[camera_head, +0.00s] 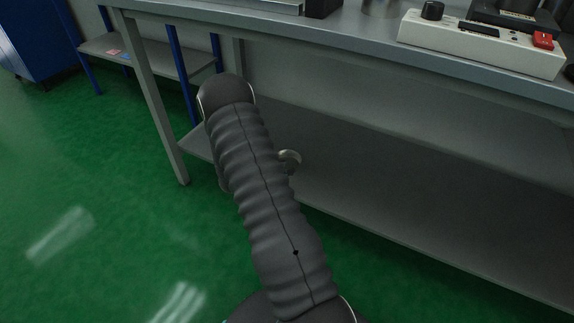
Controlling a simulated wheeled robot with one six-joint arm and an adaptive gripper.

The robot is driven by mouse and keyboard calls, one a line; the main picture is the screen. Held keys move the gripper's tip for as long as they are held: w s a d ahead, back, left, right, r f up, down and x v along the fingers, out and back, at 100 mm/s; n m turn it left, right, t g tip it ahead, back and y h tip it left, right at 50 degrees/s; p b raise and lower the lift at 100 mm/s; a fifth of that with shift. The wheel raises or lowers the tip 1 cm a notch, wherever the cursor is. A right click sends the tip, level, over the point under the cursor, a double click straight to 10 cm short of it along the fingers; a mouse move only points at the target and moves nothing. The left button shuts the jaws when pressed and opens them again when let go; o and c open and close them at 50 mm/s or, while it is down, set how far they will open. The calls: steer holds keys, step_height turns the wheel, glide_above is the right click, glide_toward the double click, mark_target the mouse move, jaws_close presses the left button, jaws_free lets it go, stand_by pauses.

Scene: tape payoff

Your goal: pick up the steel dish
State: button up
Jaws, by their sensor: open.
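My arm, in a dark ribbed sleeve, reaches up from the bottom middle toward the workbench in the head view. My gripper is not visible; the arm may hide it. A shiny metal object (380,8) stands on the bench top, cut off by the top edge; I cannot tell whether it is the steel dish. No other dish can be made out. A small pale curved piece shows just right of the arm, and I cannot tell what it belongs to.
The grey workbench (350,42) has a lower shelf (420,210) that looks bare. A white control box (480,45) with a black knob and red switch sits at the right. A blue cabinet (35,40) stands far left. Green floor (90,180) is clear at left.

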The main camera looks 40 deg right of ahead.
mark_target(287, 163)
steer(key=shift+f+x, duration=0.15)
steer(key=shift+x, duration=1.5)
steer(key=shift+f+x, duration=0.15)
steer(key=shift+x, duration=1.5)
steer(key=shift+w+a, duration=0.15)
jaws_close()
